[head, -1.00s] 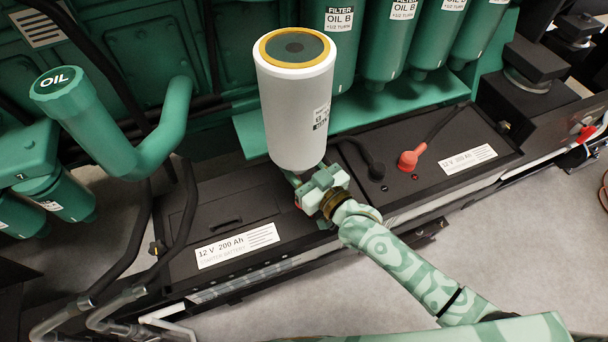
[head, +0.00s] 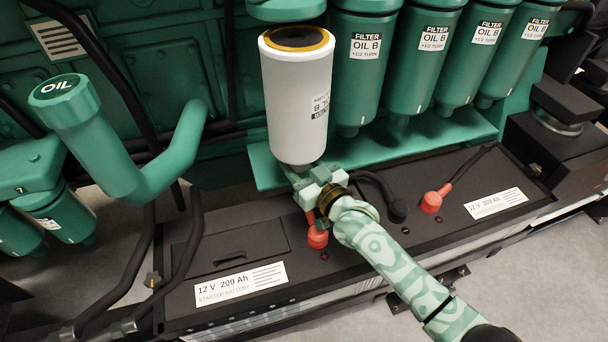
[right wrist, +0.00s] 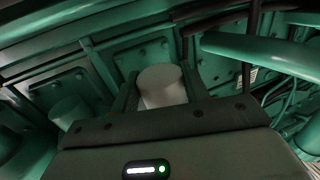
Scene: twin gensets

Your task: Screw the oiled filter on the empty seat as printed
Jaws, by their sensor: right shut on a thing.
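The white oil filter (head: 298,105) is upright in the head view, with its yellow-ringed open end on top and a small label that reads upside down. My right gripper (head: 308,178) is shut on its lower end. In the right wrist view the filter (right wrist: 162,86) shows as a pale cylinder between the two dark fingers. A green round seat (head: 286,9) is at the top edge of the head view, just above and behind the filter's top. A small gap seems to show between them; their exact alignment cannot be told. My left gripper is not in view.
Several green filters (head: 361,65) labelled OIL B, +1/2 TURN hang in a row close to the right. A green ledge (head: 262,160) runs below them. The black battery box (head: 240,245) with red terminal caps (head: 432,202) lies underneath. A green OIL filler pipe (head: 110,150) stands left.

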